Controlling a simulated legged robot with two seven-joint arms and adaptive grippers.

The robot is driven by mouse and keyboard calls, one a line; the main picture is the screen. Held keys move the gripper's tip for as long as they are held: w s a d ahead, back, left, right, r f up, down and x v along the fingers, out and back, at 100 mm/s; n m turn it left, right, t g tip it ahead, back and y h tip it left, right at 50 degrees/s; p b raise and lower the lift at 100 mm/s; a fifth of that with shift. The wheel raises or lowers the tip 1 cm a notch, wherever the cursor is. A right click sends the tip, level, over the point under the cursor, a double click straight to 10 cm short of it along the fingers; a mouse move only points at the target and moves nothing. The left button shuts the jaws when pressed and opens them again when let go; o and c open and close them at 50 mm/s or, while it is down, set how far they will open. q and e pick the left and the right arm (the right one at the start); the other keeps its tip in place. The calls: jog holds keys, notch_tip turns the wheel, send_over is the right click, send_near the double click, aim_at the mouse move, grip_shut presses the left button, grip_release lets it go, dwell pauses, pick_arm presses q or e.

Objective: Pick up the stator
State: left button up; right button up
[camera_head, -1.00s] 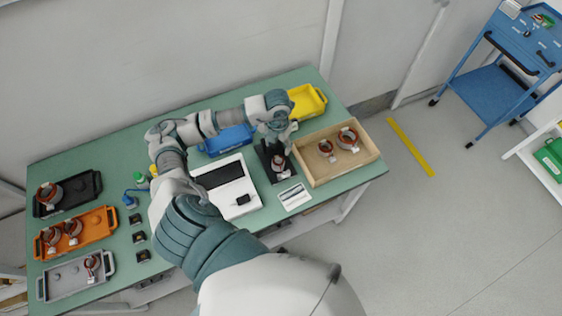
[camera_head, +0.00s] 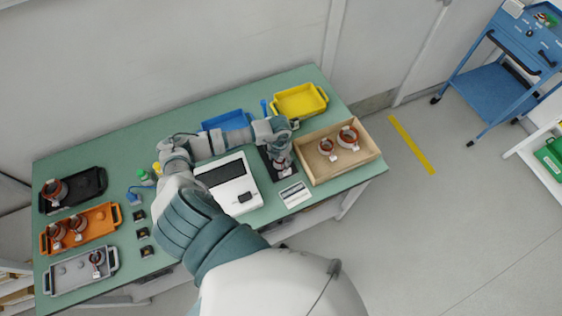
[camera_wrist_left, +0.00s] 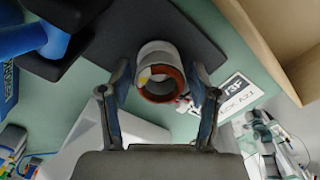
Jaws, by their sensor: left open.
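A ring-shaped stator, grey outside with red-brown windings inside and a small white tag, shows in the left wrist view (camera_wrist_left: 163,86). It stands on a black plate (camera_wrist_left: 185,40) on the green table. My left gripper (camera_wrist_left: 160,82) is open, with one finger on each side of the stator. A gap seems to show beside it, but contact is hard to judge. In the head view my left gripper (camera_head: 282,160) is over the black plate (camera_head: 268,163) and hides most of this stator.
Right of the plate, a wooden box (camera_head: 318,173) holds two more stators. A white device (camera_head: 232,196) is to the left and a small labelled panel (camera_head: 294,195) in front. Yellow (camera_head: 299,101) and blue (camera_head: 223,121) trays stand behind. Black, orange and grey trays (camera_head: 108,217) fill the left end.

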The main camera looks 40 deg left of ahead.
pick_arm(q)
jog(key=c, duration=1)
jog(key=shift+r, duration=0.1)
